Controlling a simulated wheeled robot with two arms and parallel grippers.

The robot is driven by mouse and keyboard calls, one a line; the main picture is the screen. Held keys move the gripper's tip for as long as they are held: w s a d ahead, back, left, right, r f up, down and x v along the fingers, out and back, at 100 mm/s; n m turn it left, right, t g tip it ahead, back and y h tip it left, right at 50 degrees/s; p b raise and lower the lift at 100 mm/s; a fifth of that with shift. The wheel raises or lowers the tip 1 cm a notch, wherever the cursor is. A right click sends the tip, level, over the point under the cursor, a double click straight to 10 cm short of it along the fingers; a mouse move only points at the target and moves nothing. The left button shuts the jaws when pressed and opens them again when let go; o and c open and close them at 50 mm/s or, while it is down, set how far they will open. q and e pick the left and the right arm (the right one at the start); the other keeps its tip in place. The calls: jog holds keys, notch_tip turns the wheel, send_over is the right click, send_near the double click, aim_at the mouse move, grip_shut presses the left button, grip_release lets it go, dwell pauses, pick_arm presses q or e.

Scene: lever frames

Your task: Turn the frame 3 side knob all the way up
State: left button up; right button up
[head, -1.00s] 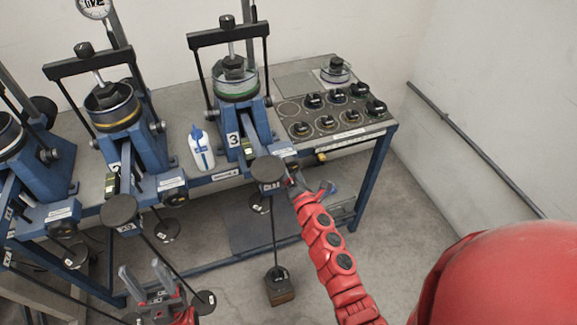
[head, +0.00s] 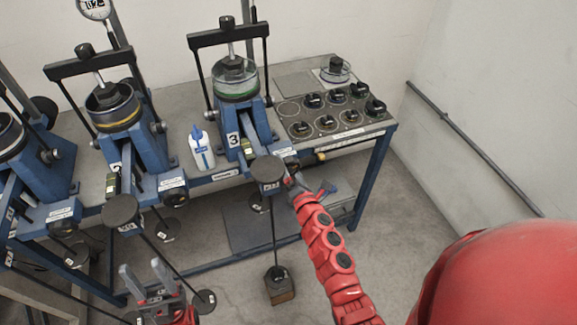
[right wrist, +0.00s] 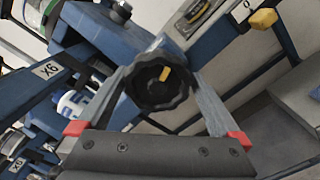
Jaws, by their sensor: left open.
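Frame 3 (head: 233,140) is the blue lever frame at the middle of the bench, marked with a 3. Its side knob (right wrist: 152,92) is black and ribbed with a yellow pointer mark, which points up and slightly right in the right wrist view. My right gripper (head: 291,180) is at the right side of frame 3's front end. Its two fingers lie on either side of the knob, against its rim. In the head view the knob is hidden behind the gripper and the round weight pad. My left gripper (head: 146,279) is open and empty at the lower left.
Frame 2 (head: 127,150) stands to the left, with another frame beyond it. A white bottle (head: 201,148) stands between frames 2 and 3. A weight (head: 279,285) hangs on a rod below frame 3's round pad (head: 268,169).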

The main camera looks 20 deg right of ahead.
aim_at(290, 170)
jog(key=shift+s+r, duration=0.1)
jog(key=shift+s, duration=0.55)
jog(key=s, duration=0.4)
jog(key=shift+s+b, duration=0.1)
jog(key=shift+b, duration=0.3)
jog(key=shift+s, duration=0.3)
